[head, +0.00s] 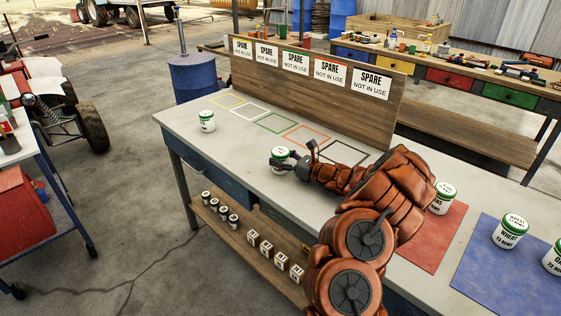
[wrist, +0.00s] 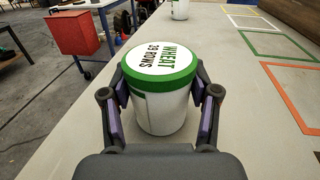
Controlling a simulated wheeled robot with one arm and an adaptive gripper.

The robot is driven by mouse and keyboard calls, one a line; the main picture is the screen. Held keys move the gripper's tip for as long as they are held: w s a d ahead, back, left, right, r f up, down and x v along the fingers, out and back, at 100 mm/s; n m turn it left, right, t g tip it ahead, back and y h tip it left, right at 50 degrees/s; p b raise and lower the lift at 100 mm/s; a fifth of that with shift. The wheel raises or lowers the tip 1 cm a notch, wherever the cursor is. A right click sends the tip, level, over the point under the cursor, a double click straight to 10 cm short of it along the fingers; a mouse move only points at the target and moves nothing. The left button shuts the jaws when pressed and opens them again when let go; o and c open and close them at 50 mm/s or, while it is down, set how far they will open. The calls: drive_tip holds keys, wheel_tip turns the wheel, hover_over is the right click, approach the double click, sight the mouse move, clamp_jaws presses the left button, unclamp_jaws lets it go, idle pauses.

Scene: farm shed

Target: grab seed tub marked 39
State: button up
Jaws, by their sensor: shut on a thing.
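A white seed tub with a green-rimmed lid (wrist: 160,62) stands upright between my fingers in the wrist view. Its lid reads WHEAT and a row number that looks like 39, upside down to me. My gripper (wrist: 165,92) is shut on its sides, one finger on each side. In the head view the same tub (head: 280,153) shows at the end of my arm, over the grey bench (head: 190,122), partly hidden by the gripper. I cannot tell whether its base touches the bench top.
Another tub (head: 207,121) stands to the left on the bench. Coloured outlined squares (head: 270,123) lie before a board of SPARE signs (head: 316,68). To the right, tubs stand on a red mat (head: 425,250) and blue mat (head: 490,290). Small jars and boxes fill the lower shelf (head: 235,246).

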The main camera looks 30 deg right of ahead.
drive_tip(key=c, duration=0.4)
drive_tip(key=shift+r, duration=0.1)
